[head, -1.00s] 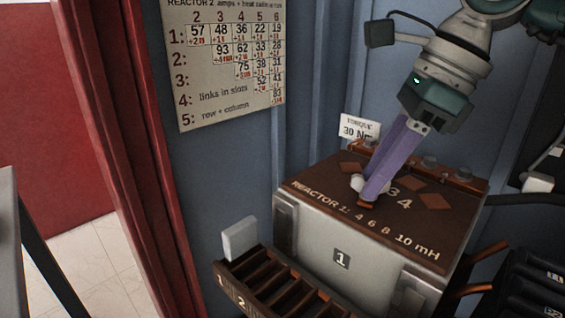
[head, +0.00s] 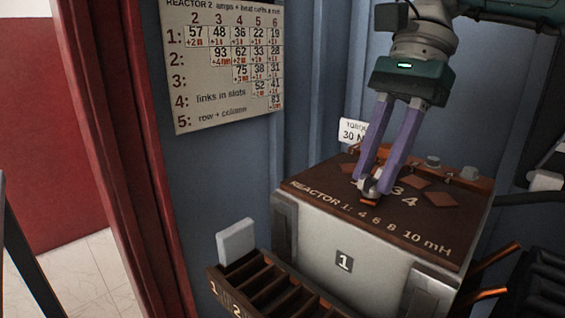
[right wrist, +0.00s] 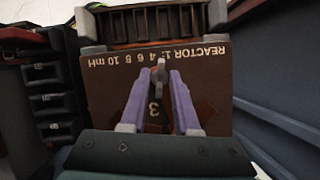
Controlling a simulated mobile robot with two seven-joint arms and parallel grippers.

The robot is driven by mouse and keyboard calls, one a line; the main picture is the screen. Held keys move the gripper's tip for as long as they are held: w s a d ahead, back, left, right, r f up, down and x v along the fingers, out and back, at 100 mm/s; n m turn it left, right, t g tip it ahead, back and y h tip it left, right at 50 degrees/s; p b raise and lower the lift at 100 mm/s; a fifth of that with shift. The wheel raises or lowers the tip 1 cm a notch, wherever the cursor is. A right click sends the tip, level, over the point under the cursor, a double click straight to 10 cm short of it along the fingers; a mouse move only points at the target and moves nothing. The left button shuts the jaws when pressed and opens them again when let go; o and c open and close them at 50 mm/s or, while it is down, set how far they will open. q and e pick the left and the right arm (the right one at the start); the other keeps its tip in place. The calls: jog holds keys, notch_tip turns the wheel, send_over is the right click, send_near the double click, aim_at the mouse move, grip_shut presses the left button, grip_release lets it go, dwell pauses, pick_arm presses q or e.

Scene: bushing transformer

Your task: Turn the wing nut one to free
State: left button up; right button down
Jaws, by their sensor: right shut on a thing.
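The wing nut (head: 369,184) is a small pale metal piece on the brown top of reactor box 1 (head: 310,195), near its front middle. My right gripper (head: 371,188) comes down from above, with its two purple fingers on either side of the wing nut. It is shut on the nut, and the fingertips partly hide it. In the right wrist view the wing nut (right wrist: 160,72) shows between the fingertips, its wings pointing along the fingers. My left gripper is not in view.
A slotted rack (head: 258,284) with a pale block (head: 236,241) stands in front of the box. A number chart (head: 225,65) hangs on the blue wall.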

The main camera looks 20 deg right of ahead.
jog(key=shift+r+n, duration=0.1)
jog(key=shift+n, duration=0.3)
jog(key=c, duration=1)
grip_release()
jog(key=shift+o, duration=0.2)
jog(key=p+v, duration=0.2)
jog(key=v, duration=0.7)
jog(key=shift+w+r, duration=0.15)
jog(key=shift+r, duration=0.25)
jog(key=shift+d, duration=0.1)
